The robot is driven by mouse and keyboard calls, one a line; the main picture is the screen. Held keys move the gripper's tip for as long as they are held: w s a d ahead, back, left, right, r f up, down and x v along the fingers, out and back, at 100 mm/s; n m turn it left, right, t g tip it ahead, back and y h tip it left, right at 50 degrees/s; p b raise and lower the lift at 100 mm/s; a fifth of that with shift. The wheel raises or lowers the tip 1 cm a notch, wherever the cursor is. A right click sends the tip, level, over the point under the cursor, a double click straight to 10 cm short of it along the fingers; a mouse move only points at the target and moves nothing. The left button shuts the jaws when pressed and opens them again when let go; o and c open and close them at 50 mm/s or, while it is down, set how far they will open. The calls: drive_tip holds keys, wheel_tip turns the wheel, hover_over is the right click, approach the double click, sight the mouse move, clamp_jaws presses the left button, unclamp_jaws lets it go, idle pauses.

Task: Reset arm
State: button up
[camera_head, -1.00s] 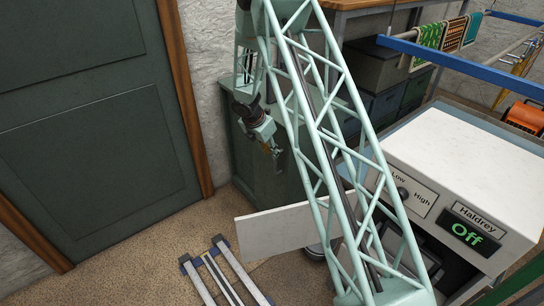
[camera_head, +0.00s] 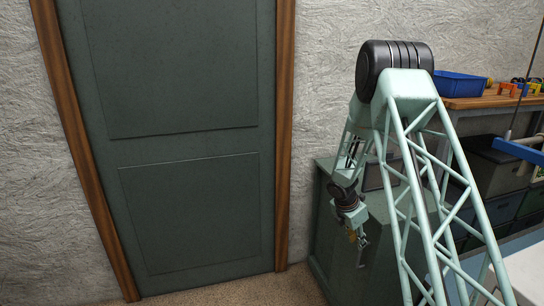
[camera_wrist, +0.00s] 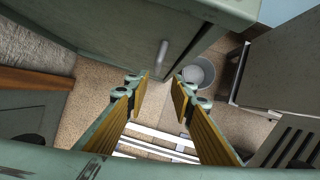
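My gripper (camera_wrist: 160,98) is open in the wrist view, with its two yellow-padded fingers apart and nothing between them. In the head view my gripper (camera_head: 358,238) hangs low at the end of my pale green lattice arm, in front of a green cabinet (camera_head: 322,236). The details of its fingers are too small to tell there. In the wrist view the cabinet (camera_wrist: 120,30) with a light handle is just beyond the fingertips. Carpeted floor lies below the fingers.
A grey bucket (camera_wrist: 205,66) stands on the floor beyond my fingertips. Pale rails (camera_wrist: 160,143) lie on the floor below. A grey-green door (camera_head: 185,130) is at left. A workbench (camera_head: 490,103) with a blue bin (camera_head: 459,85) is at right. Floor before the door looks clear.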

drive_tip(key=s+a+r+m, duration=0.35)
drive_tip(key=s+r, duration=0.35)
drive_tip(key=r, duration=0.5)
drive_tip(key=s+a+r+m, duration=0.2)
drive_tip(key=s+r+m, duration=0.2)
drive_tip(key=s+r, duration=0.55)
drive_tip(key=s+a+r+m, duration=0.3)
drive_tip(key=s+r+m, duration=0.1)
drive_tip(key=r, duration=1)
drive_tip(key=s+a+r+m+t+y, duration=0.1)
drive_tip(key=s+a+r+m, duration=0.3)
drive_tip(key=s, duration=0.6)
drive_tip(key=s+a+r+m+y, duration=0.1)
drive_tip(key=s+a+r+m, duration=0.1)
drive_tip(key=s+r, duration=0.5)
drive_tip(key=s+a+m+y, duration=0.1)
drive_tip(key=s+a+m, duration=0.1)
drive_tip(key=s, duration=0.8)
drive_tip(key=s+a+m+t+y, duration=0.1)
drive_tip(key=s+a+m, duration=0.2)
drive_tip(key=s, duration=0.8)
drive_tip(key=shift+a+f, duration=0.4)
drive_tip(key=shift+a, duration=0.8)
